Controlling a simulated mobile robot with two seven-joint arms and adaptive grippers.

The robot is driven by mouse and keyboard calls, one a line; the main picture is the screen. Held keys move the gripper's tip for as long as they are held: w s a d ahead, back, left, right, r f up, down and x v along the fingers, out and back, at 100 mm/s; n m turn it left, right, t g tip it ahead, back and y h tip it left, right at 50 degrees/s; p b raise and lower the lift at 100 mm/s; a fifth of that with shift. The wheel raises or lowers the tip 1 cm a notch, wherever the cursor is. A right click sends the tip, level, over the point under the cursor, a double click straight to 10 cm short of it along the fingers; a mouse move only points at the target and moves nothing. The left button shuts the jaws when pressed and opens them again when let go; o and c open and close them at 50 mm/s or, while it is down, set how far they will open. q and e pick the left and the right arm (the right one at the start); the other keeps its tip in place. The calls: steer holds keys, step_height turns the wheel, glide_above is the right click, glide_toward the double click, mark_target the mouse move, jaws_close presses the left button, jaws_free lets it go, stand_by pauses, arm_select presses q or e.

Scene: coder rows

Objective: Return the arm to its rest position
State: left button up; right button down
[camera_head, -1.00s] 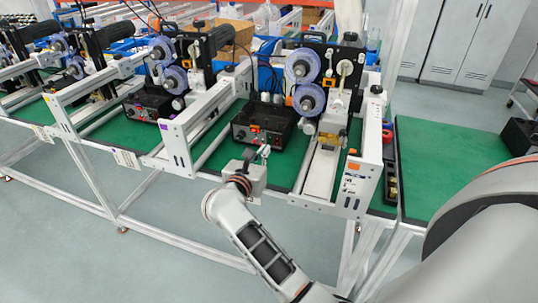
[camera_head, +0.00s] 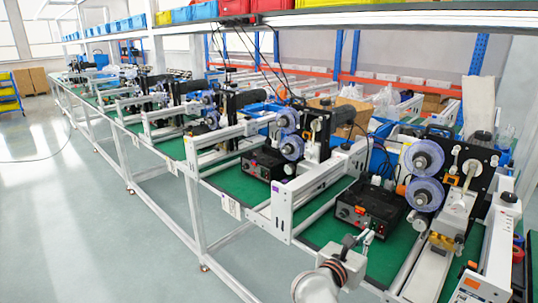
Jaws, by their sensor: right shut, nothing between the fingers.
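My right gripper (camera_head: 358,240) is at the bottom of the head view, its arm coming up from the lower edge. Its small fingers are shut with nothing between them. My left gripper is not in view.
A row of coder machines with blue-white reels (camera_head: 424,156) runs along the bench to the far left. White frame rails (camera_head: 284,212) stand close left of the gripper. An overhead shelf (camera_head: 300,20) crosses the top. The floor (camera_head: 90,220) at left is clear.

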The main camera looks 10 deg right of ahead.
steer(key=s+a+f+n+t+y, duration=0.2)
steer(key=s+a+n+t+y, duration=0.3)
steer(key=n, duration=1)
steer(key=s+a+f+n+t+y, duration=0.2)
steer(key=a+n+t+y, duration=0.4)
steer(key=n, duration=0.9)
steer(key=s+f+n+g+y, duration=0.2)
steer(key=s+f+n+g, duration=0.3)
steer(key=s+f+n, duration=0.4)
steer(key=s+a+f+n+g+y, duration=0.1)
steer(key=s+f+n+g, duration=0.5)
steer(key=f, duration=1)
steer(key=s+n+y, duration=0.1)
steer(key=s+n, duration=0.2)
steer(key=n, duration=0.1)
steer(key=shift+s+y, duration=0.25)
steer(key=shift+y, duration=0.15)
steer(key=shift+a, duration=0.15)
